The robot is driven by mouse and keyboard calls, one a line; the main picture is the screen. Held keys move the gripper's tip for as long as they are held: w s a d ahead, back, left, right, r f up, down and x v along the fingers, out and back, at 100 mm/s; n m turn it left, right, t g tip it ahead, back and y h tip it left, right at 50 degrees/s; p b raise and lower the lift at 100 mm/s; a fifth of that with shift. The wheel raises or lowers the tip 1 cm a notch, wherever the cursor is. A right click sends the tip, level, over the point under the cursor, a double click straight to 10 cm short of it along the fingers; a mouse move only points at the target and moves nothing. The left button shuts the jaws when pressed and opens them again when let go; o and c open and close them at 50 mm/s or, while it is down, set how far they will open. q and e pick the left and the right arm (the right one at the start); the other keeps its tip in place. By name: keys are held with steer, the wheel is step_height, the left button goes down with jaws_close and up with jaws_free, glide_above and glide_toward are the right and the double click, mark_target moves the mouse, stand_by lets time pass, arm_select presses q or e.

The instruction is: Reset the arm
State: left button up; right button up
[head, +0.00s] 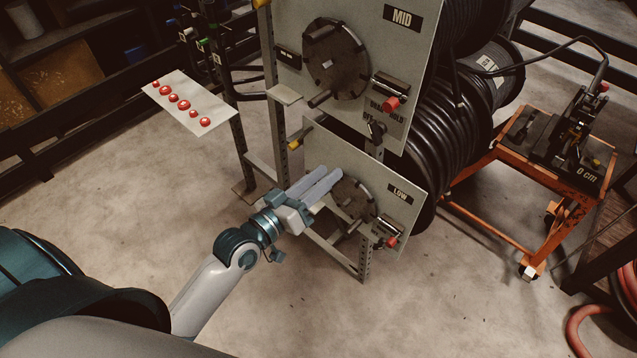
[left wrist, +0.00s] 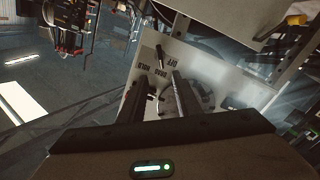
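My left arm reaches in from the lower left of the head view. Its left gripper (head: 328,182) is in front of the LOW panel (head: 404,207), close to the left side of the dark round disc (head: 357,202) on it. The two fingers point at the panel with a gap between them, and nothing shows held. The fingers hide part of the disc; whether they touch it I cannot tell. The left wrist view shows the two fingers (left wrist: 158,98) apart in front of a lettered panel (left wrist: 200,70). My right gripper is not in view.
Above is the MID panel (head: 366,40) with a larger disc (head: 336,62) and a red-tipped lever (head: 391,103). Black hose reels (head: 452,125) stand behind. A white plate with red buttons (head: 187,103) is at left, an orange cart (head: 508,205) at right. Floor in front is clear.

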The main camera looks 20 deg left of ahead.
arm_select(q)
steer(key=shift+s+a, duration=0.2)
steer(key=shift+s, duration=0.4)
steer(key=s+a+f+g+y, duration=0.1)
steer(key=s+a+f+g, duration=0.15)
steer(key=f, duration=1.05)
steer(key=s+a+f+g+y+b, duration=0.1)
steer(key=s+f+g+y, duration=0.15)
steer(key=f, duration=1.15)
steer(key=s+a+f+g+y, duration=0.1)
steer(key=s+f+g, duration=0.15)
steer(key=f, duration=1.05)
steer(key=s+a+f+m+g+y+b, duration=0.1)
steer(key=s+f+m+g, duration=0.35)
steer(key=s+f, duration=1.8)
steer(key=s+f+g, duration=0.1)
steer(key=s+g, duration=0.1)
steer(key=s, duration=0.5)
steer(key=s+f+g, duration=0.2)
steer(key=s, duration=0.6)
steer(key=shift+a+f+y, duration=0.2)
steer(key=shift+f+y, duration=0.1)
steer(key=shift+y, duration=0.05)
